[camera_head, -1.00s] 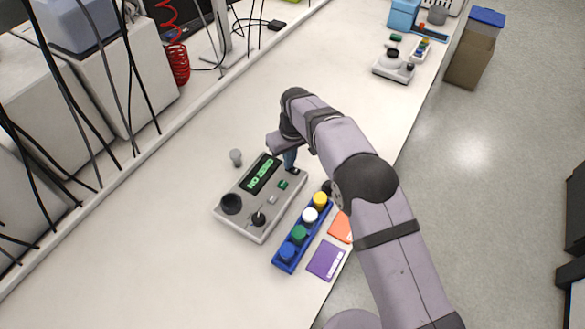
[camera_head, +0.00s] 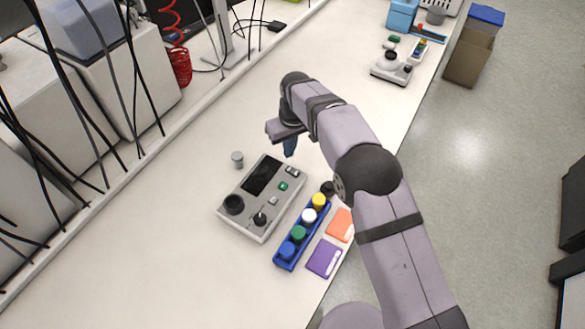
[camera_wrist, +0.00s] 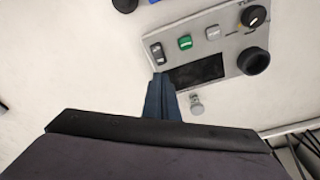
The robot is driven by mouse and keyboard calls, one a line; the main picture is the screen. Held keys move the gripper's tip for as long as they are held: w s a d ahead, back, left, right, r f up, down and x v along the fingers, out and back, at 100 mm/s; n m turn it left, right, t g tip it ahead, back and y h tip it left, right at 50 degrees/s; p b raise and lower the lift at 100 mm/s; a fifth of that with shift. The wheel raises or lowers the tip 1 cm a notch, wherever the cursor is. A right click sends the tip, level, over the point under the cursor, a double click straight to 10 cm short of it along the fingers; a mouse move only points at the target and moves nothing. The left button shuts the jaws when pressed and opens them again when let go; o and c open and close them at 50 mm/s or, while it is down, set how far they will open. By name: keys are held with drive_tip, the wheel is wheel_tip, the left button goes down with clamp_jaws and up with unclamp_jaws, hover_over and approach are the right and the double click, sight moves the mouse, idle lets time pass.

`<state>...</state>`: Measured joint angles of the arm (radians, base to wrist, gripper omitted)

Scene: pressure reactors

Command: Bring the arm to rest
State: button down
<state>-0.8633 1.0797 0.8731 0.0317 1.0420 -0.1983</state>
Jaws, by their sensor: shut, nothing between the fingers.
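My gripper (camera_head: 290,148) is shut and empty, pointing down above the bench just beyond the far end of the grey reactor control unit (camera_head: 243,223). In the wrist view its blue fingers (camera_wrist: 162,88) are together, their tips near the unit's edge below a dark rocker switch (camera_wrist: 157,53). The unit's display (camera_head: 262,174) is dark. A green button (camera_head: 283,187), a pale button (camera_head: 273,201) and black knobs (camera_head: 260,218) are on its top. My arm is bent over the bench from the lower right.
A blue rack (camera_head: 285,262) with several coloured-capped vials stands right of the unit, beside purple (camera_head: 323,258) and orange (camera_head: 340,225) cards. A small grey cylinder (camera_head: 237,158) stands to its left. Cabled machines line the left. The bench (camera_head: 130,255) is clear at lower left.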

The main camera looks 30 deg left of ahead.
idle(0.4)
drive_tip(key=w+d+r+m+h+b, duration=0.1)
drive_tip(key=d+r+m, duration=0.2)
drive_tip(key=d, duration=1.1)
drive_tip(key=w+d+r+m, duration=0.1)
drive_tip(key=d+r+m, duration=0.2)
drive_tip(key=d, duration=1.1)
drive_tip(key=s+d+f+m+g, duration=0.1)
drive_tip(key=s+d+m, duration=0.5)
drive_tip(key=s+d, duration=1.2)
drive_tip(key=shift+s+d+f+h+b, duration=0.35)
drive_tip(key=shift+s+d+b, duration=0.1)
drive_tip(key=shift+s, duration=0.1)
drive_tip(key=shift+a, duration=0.1)
